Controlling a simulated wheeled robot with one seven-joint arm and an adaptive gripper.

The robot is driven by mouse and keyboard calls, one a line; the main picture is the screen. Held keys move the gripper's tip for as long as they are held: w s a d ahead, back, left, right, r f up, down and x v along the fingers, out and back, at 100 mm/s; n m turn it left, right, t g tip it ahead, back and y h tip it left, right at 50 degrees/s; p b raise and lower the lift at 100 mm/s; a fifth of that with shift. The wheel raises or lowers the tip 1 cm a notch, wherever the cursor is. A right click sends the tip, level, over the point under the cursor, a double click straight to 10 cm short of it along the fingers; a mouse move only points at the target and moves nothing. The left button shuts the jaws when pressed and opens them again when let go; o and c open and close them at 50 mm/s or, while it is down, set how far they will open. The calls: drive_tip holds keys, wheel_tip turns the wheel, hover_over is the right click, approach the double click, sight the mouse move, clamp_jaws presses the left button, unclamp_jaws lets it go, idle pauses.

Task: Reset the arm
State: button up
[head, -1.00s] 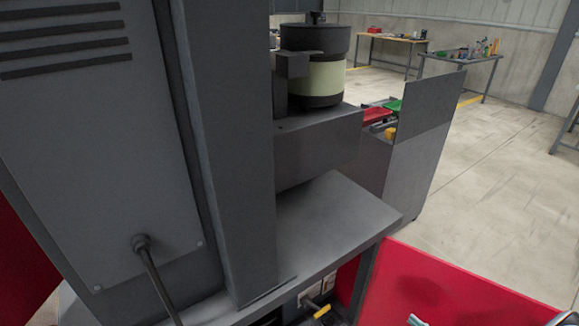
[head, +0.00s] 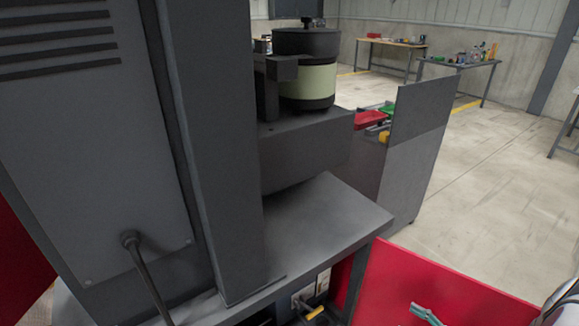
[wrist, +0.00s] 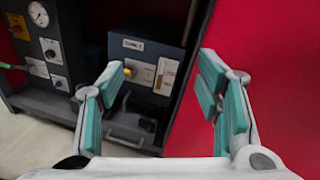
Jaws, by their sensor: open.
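My gripper (wrist: 160,95) is open in the wrist view, with its two teal-padded fingers wide apart and nothing between them. Beyond the fingers are a dark control box and a red panel. In the head view a teal finger part of my gripper (head: 428,314) shows at the bottom right edge, in front of the red panel (head: 440,285). The rest of the arm is mostly out of view.
A grey cabinet (head: 90,150) and post stand at the left. A bowl feeder (head: 306,70) sits on a grey block above a metal table (head: 335,215). Wrist view: a gauge panel (wrist: 48,45) and dark box (wrist: 145,65). Open floor lies at the right.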

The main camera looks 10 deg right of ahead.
drive_tip(key=w+a+r+n+g, duration=0.3)
drive_tip(key=a+r+n+g, duration=0.15)
drive_tip(key=r, duration=0.65)
drive_tip(key=w+a+r+n+g, duration=0.35)
drive_tip(key=r+n, duration=0.25)
drive_tip(key=r, duration=0.5)
drive_tip(key=w+a+r+n+g, duration=0.3)
drive_tip(key=r+n+g, duration=0.2)
drive_tip(key=r, duration=0.6)
drive_tip(key=s+a+r+n+g+h, duration=0.1)
drive_tip(key=s+a+r+n+h, duration=0.35)
drive_tip(key=a+r, duration=0.7)
drive_tip(key=s+a+r+n+t+h, duration=0.5)
drive_tip(key=s+r+n, duration=0.3)
drive_tip(key=s+r, duration=0.45)
drive_tip(key=s+f+g+b, duration=0.3)
drive_tip(key=f+b, duration=1.4)
drive_tip(key=f, duration=0.3)
drive_tip(key=s+f+g+b, duration=0.3)
drive_tip(key=f+b, duration=1.4)
drive_tip(key=f, duration=0.4)
wheel_tip(320, 180, up, 39)
drive_tip(key=t+p, duration=0.4)
drive_tip(key=p, duration=3.2)
drive_tip(key=shift+w+a+y+p, duration=0.15)
drive_tip(key=shift+a+y+p, duration=0.05)
drive_tip(key=shift+y+p, duration=0.2)
